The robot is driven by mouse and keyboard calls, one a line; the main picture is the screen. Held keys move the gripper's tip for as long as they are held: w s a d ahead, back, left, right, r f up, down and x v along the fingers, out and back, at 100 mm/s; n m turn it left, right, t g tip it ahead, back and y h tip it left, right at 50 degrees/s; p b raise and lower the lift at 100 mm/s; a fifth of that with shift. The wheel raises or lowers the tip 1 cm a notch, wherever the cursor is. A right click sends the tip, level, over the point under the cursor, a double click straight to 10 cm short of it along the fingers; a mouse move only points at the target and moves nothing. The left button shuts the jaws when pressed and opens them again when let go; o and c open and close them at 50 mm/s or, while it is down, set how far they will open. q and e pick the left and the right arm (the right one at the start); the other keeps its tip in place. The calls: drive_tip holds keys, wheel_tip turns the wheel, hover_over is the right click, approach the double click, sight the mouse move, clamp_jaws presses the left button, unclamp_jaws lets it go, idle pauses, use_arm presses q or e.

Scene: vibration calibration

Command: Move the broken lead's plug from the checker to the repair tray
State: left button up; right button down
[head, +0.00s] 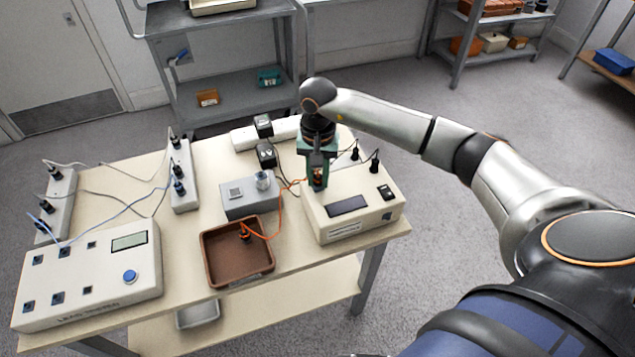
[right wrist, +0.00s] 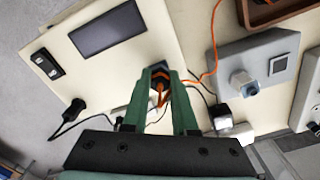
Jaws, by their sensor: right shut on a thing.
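My right gripper (head: 318,182) points down over the back left part of the cream checker (head: 345,229), which has a dark display and a black switch. It is shut on a black and orange plug (right wrist: 160,80), seen between the green fingers in the right wrist view. I cannot tell whether this plug is still seated in a socket. Its orange lead (head: 278,210) runs left to the brown repair tray (head: 208,268). My left gripper is not in view.
Black plugs (head: 375,157) with cords stand at the checker's back right. A cream lead tester (head: 100,300) and socket strips (head: 184,190) fill the left. Table is clear between tester and tray.

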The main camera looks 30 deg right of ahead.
drive_tip(key=shift+n+b, duration=1.25)
drive_tip(key=shift+n, duration=0.85)
drive_tip(key=shift+n+b, duration=0.9)
drive_tip(key=shift+n, duration=0.8)
drive_tip(key=shift+n+b, duration=1.4)
drive_tip(key=shift+n, duration=1.6)
drive_tip(key=c, duration=0.6)
unclamp_jaws()
drive_tip(key=shift+c, duration=0.4)
drive_tip(key=m, duration=0.3)
drive_tip(key=shift+m, duration=0.6)
